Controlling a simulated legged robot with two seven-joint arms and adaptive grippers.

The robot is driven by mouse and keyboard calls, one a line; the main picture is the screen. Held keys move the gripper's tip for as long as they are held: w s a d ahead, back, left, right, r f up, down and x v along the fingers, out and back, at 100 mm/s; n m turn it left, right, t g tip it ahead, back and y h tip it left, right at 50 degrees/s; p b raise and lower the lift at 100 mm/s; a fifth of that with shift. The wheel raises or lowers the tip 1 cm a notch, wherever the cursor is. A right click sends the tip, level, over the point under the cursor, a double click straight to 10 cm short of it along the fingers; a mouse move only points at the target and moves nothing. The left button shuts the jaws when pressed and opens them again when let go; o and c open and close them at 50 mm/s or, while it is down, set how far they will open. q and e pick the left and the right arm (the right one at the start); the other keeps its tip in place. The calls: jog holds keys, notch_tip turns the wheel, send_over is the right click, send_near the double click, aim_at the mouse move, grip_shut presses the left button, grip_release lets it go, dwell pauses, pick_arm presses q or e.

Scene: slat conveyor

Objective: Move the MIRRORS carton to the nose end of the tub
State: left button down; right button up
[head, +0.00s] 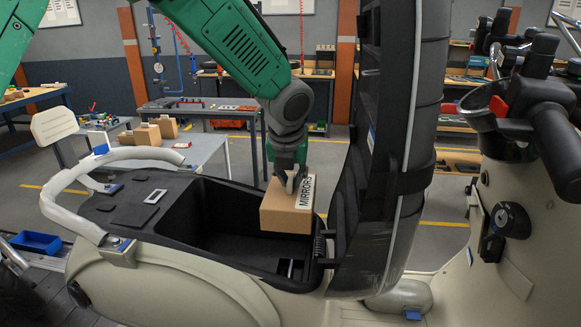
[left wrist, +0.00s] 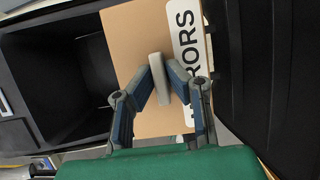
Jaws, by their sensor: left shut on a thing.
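The MIRRORS carton (head: 284,215) is a brown box with a white label lettered MIRRORS. My left gripper (head: 292,185) is shut on it from above. The carton hangs over the right part of the black tub (head: 215,205), beside the upright seat; whether its underside touches anything is hidden. In the left wrist view, the carton (left wrist: 135,50) lies beyond the gripper (left wrist: 165,80), with the dark tub cavity (left wrist: 60,75) to its left. Part of the label is behind a finger. My right gripper is not in view.
The raised black seat (head: 390,140) stands close right of the carton. A white grab rail (head: 70,185) curves around the tub's left end. The scooter's handlebar (head: 540,100) is at right. The tub's middle looks empty. Small cartons (head: 150,132) sit on a table behind.

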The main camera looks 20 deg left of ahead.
pick_arm(q)
jog(key=shift+f, duration=0.9)
notch_tip(320, 180, down, 4)
jog(key=shift+r+b, duration=0.25)
jog(key=shift+b, duration=0.4)
notch_tip(320, 180, down, 3)
jog(key=b, duration=0.3)
jog(key=shift+f, duration=0.1)
jog(key=shift+f+b, duration=1.85)
jog(key=shift+f, duration=3.1)
jog(key=shift+s+p, duration=0.1)
jog(key=shift+p, duration=0.4)
jog(key=shift+f, duration=0.5)
jog(key=c, duration=1.5)
grip_release()
